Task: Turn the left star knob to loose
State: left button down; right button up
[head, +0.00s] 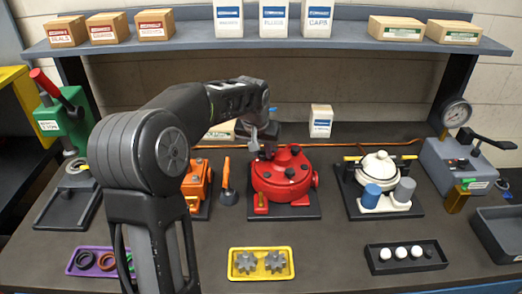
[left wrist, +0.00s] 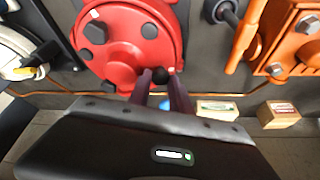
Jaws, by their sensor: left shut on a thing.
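The red motor (head: 284,183) sits on a dark base plate at the middle of the table, with dark knobs and bolt heads on its top. My left gripper (head: 263,146) reaches over from the left to the motor's back left edge. In the left wrist view the red motor (left wrist: 125,45) fills the upper left. There my left gripper (left wrist: 161,80) has its two dark fingers close together around a small black knob (left wrist: 160,75) at the motor's rim, shut on it. The fingers partly hide the knob, so its star shape and setting cannot be read. My right gripper is not in view.
An orange motor (head: 196,184) stands left of the red one, partly behind my arm, and a white motor (head: 380,168) stands to the right. A copper pipe (head: 350,143) runs behind. A yellow tray (head: 261,264) with gears lies in front. A shelf (head: 300,42) spans the back.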

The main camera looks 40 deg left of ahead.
pick_arm(q)
jog(key=n, duration=0.1)
jog(key=n+y, duration=0.1)
jog(key=n, duration=0.1)
jog(key=n+g+b, duration=0.1)
jog(key=shift+d+f+n, duration=0.1)
jog(key=shift+d+n, duration=0.15)
jog(key=shift+n, duration=0.05)
jog(key=shift+y, duration=0.3)
jog(key=c, duration=1.2)
grip_release()
jog(key=shift+o, duration=0.2)
jog(key=shift+w, duration=0.15)
